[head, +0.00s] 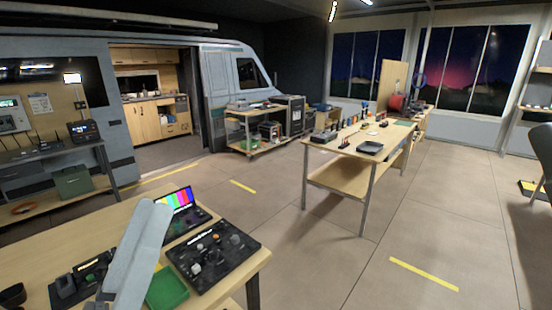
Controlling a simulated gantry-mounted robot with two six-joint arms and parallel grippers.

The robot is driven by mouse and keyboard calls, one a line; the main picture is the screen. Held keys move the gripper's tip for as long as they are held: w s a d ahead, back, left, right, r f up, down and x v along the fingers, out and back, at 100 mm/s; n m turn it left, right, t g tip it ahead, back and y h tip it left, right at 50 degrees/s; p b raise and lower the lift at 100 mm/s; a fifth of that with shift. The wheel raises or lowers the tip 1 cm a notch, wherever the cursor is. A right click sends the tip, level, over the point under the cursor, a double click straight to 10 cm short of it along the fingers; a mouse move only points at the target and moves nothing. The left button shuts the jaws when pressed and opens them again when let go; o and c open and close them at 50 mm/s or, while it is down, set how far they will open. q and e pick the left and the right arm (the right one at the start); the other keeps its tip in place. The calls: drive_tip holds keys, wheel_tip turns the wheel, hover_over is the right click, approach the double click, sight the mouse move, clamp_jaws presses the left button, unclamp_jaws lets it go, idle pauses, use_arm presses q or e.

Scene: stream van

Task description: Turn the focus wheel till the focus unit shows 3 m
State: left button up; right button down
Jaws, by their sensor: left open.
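A small black unit (72,285) with a narrow lit display (88,264) stands on the wooden bench at the lower left. The display is too small to read, and I cannot tell for sure that it is the focus unit. My pale left arm (137,250) crosses in front of its right side. My left gripper (108,284) is open beside it; its fingers are hard to make out. A black panel (238,249) with several knobs lies to the right of the arm. I cannot tell which control is the focus wheel. My right gripper is not in view.
A monitor with colour bars (176,203) stands behind the arm. A dark object (12,294) sits at the bench's left. Open floor (310,260) lies to the right, before another table (345,178).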

use_arm(q)
drive_tip(key=s+a+r+m+t+y+p, duration=0.1)
drive_tip(key=s+a+r+m+y+p, duration=0.2)
drive_tip(key=r, duration=0.4)
drive_tip(key=s+a+r+m+t+y+p, duration=0.15)
drive_tip(key=r+y, duration=0.25)
drive_tip(key=r, duration=0.4)
wheel_tip(320, 180, up, 35)
drive_tip(key=p, duration=3.5)
drive_tip(key=shift+s+a+f+n+g, duration=0.15)
drive_tip(key=shift+n+g, duration=0.2)
drive_tip(key=shift+g, duration=0.1)
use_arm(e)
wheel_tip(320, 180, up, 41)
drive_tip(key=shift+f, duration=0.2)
use_arm(q)
wheel_tip(320, 180, down, 61)
drive_tip(key=b, duration=6)
drive_tip(key=shift+r+b, duration=0.2)
drive_tip(key=shift+b, duration=0.1)
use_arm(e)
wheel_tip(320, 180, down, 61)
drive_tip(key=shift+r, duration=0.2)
